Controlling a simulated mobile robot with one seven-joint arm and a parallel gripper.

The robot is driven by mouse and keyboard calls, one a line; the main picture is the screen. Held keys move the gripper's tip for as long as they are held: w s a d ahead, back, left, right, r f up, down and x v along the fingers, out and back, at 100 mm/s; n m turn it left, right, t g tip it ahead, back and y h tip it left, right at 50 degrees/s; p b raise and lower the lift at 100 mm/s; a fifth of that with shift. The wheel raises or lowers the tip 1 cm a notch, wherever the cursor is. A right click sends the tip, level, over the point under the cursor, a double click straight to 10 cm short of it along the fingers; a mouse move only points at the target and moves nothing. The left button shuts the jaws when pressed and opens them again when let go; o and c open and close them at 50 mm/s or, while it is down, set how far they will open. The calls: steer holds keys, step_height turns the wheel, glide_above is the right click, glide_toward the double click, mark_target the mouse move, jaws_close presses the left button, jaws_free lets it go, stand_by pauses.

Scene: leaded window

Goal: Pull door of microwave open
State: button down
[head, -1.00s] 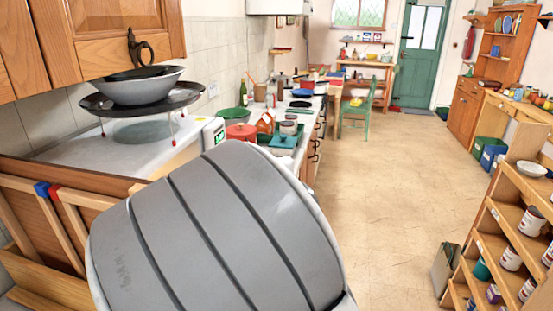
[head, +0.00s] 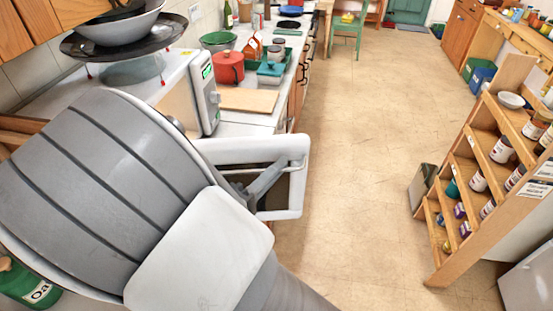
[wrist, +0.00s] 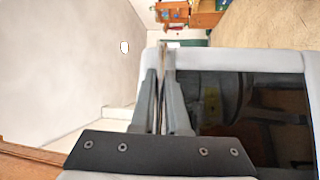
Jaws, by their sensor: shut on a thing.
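The microwave (head: 207,98) is white with a green display on its control panel, on the counter at left in the head view. Its door (head: 293,205), a white frame around a dark window, stands open and juts out toward the aisle. It also shows in the wrist view (wrist: 285,62). My gripper (wrist: 162,85) is shut on the door's handle (wrist: 161,58), which is a thin pale strip between the fingers. In the head view my arm hides the microwave's front and much of the door, and the grip itself is hard to make out.
A dark pan (head: 125,45) and a bowl (head: 125,22) are stacked over the microwave. A red pot (head: 229,68) and a cutting board (head: 248,100) lie beyond it. A wooden shelf of cans (head: 490,150) stands at right. The aisle floor (head: 350,150) is clear.

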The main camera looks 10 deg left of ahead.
steer(key=c, duration=0.9)
jaws_free()
steer(key=b+v, duration=0.1)
steer(key=v, duration=1.6)
steer(key=shift+s+b, duration=0.25)
steer(key=shift+b, duration=0.1)
